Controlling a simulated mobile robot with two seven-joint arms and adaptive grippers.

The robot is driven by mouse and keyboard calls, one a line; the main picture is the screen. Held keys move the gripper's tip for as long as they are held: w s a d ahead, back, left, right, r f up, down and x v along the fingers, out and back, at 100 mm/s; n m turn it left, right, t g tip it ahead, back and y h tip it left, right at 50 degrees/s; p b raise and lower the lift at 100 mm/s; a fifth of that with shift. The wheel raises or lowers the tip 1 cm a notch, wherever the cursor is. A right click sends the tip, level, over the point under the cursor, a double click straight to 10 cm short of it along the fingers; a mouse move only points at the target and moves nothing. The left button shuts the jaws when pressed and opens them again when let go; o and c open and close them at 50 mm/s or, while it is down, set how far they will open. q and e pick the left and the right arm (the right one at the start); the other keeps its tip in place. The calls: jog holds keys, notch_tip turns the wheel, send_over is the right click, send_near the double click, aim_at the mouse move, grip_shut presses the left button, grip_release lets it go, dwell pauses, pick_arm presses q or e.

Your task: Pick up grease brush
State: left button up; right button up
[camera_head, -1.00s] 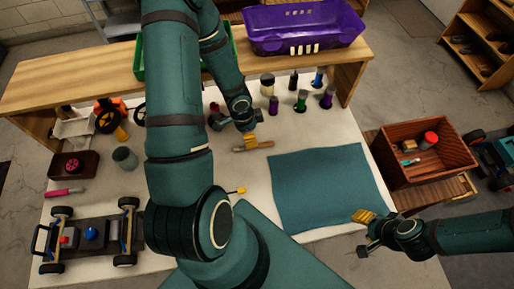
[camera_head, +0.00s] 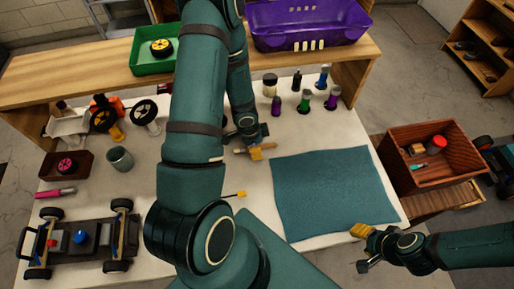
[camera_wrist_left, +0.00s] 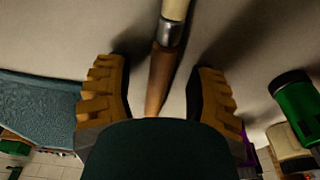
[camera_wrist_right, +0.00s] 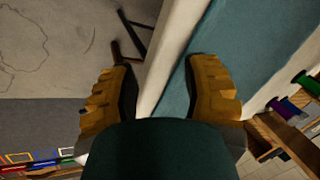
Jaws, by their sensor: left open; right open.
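The grease brush (camera_head: 269,147) lies on the white table top, left of the blue mat, partly hidden by my left gripper (camera_head: 252,149). In the left wrist view the brush (camera_wrist_left: 160,75) shows a wooden handle, a metal ferrule and a pale end at the top edge. Its handle runs between the two yellow fingers of my left gripper (camera_wrist_left: 160,95), with a gap on each side. That gripper is open. My right gripper (camera_head: 362,247) is open and empty at the near right edge of the table, beside the mat.
The blue mat (camera_head: 330,190) covers the table's right. Several bottles (camera_head: 304,100) stand behind the brush. A purple crate (camera_head: 310,30) and green bin (camera_head: 150,63) sit on the wooden shelf (camera_head: 70,80). A car chassis (camera_head: 90,248) is at near left. A wooden crate (camera_head: 440,175) stands right.

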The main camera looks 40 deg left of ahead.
pick_arm(q)
grip_shut()
